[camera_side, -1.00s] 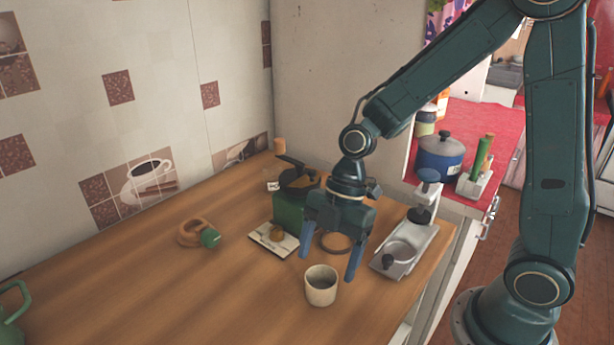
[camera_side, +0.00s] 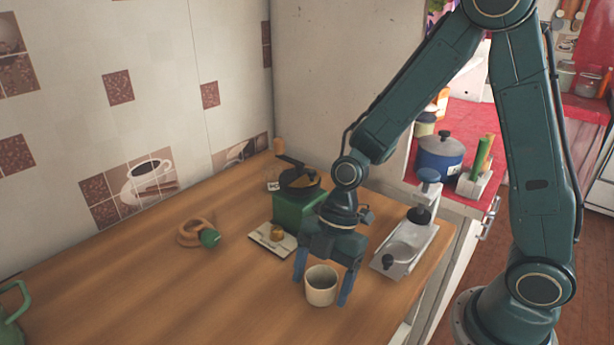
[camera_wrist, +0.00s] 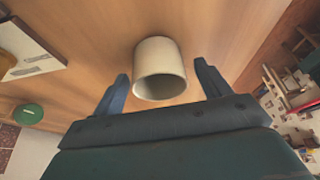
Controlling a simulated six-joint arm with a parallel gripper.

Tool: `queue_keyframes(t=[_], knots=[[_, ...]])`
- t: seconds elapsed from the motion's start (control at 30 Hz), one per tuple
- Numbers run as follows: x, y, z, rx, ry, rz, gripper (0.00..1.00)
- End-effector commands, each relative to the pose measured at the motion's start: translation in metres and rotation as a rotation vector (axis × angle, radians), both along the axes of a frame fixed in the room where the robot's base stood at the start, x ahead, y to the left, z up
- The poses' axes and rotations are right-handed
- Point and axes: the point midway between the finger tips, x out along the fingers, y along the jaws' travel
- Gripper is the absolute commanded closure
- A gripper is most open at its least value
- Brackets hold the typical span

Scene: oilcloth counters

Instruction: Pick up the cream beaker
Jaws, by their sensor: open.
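The cream beaker (camera_side: 321,287) stands upright on the wooden counter in the side view, near the counter's front right part. My gripper (camera_side: 321,288) is open, with one finger on each side of the beaker in the picture. In the wrist view the beaker (camera_wrist: 159,70) shows between the two spread fingers of my gripper (camera_wrist: 163,84), with a gap on both sides. Its dark mouth faces the camera. I cannot tell exactly how low the fingertips are along the beaker.
A green coffee grinder (camera_side: 297,207) and a pale board (camera_side: 272,243) stand behind my gripper. A grey metal press (camera_side: 407,248) is close on the right. A wooden ring-shaped item with a green end (camera_side: 192,233) lies left. The counter's front left is mostly clear.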

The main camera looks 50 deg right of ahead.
Motion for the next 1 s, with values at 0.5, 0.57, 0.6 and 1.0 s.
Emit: queue_keyframes(t=[0.5,0.57,0.6,1.0], knots=[[0.000,0.000,0.000,0.001,-0.001,0.000,0.73],[0.000,0.000,0.000,0.001,-0.001,0.000,0.73],[0.000,0.000,0.000,0.001,-0.001,0.000,0.73],[0.001,0.000,0.015,0.002,-0.004,-0.001,0.73]])
